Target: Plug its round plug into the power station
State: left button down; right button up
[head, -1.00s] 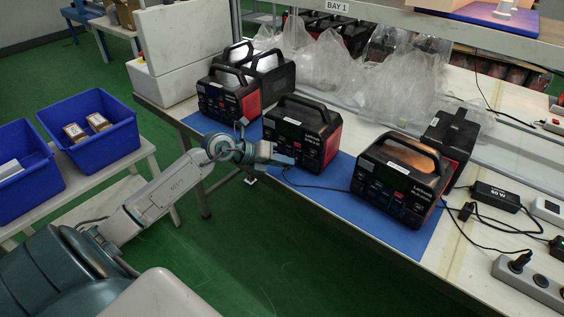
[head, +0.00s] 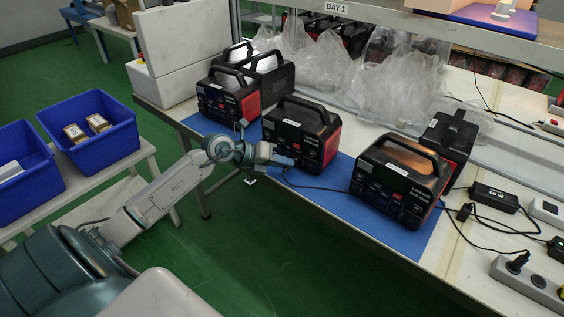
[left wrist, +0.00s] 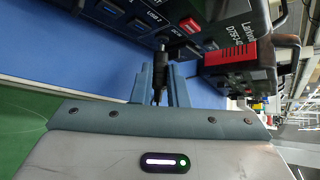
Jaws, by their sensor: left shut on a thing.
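My left gripper (head: 282,161) is at the front of the middle power station (head: 302,130), a black and red box with a top handle. In the left wrist view, the fingers (left wrist: 159,90) are shut on a small dark round plug (left wrist: 158,78). The plug points at the lower part of the power station's front panel (left wrist: 150,22), near its printed port labels. I cannot tell whether its tip touches or sits in a socket. A black cable (head: 322,188) runs from the gripper to the right along the blue mat (head: 335,207). My right gripper is not in view.
An adapter (head: 495,197) and power strip (head: 530,280) lie at right. Plastic bags (head: 390,85) lie behind. Blue bins (head: 90,125) stand left.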

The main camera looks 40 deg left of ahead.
pick_arm(q)
jog(key=shift+w, duration=0.2)
dwell(0.3)
jog(key=shift+w, duration=0.4)
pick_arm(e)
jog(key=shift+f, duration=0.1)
pick_arm(q)
jog(key=shift+w, duration=0.2)
dwell(0.4)
jog(key=c, duration=1.3)
grip_release()
jog(key=shift+c, duration=0.2)
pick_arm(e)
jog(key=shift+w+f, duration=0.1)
pick_arm(q)
jog(key=shift+s+a, duration=0.1)
jog(key=p+v, duration=0.1)
jog(key=v, duration=0.9)
jog(key=shift+s+r, duration=0.15)
jog(key=shift+r, duration=0.05)
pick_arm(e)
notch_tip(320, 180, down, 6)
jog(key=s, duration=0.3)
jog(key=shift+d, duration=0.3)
